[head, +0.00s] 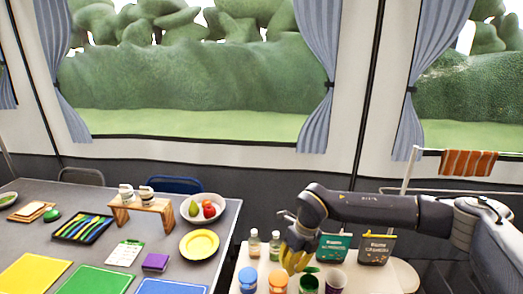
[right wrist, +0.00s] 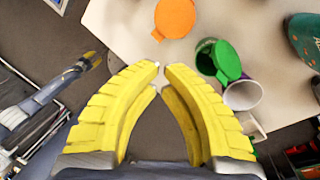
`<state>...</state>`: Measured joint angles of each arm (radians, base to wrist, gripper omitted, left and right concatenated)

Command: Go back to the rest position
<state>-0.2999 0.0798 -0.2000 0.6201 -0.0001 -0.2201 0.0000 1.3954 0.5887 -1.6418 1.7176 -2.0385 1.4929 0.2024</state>
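My right gripper (head: 295,266) hangs with its yellow fingers pointing down over the small white table, in the head view. It also shows in the right wrist view (right wrist: 160,66), where the curved fingers meet closely at their tips with nothing between them. My right arm (head: 375,209) reaches in from the right. An arm part with a yellow end (right wrist: 88,61) at the left of the right wrist view appears to be my left gripper. Its fingers are too small to read there, and it is not in the head view.
The white table (head: 398,279) holds an orange-lidded jar (head: 278,276), a blue-lidded jar (head: 248,275), a green-lidded container (head: 309,283), a purple cup (head: 335,280), small bottles (head: 254,243) and dark pouches (head: 374,250). A dark table (head: 222,230) with dishes and mats stands left.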

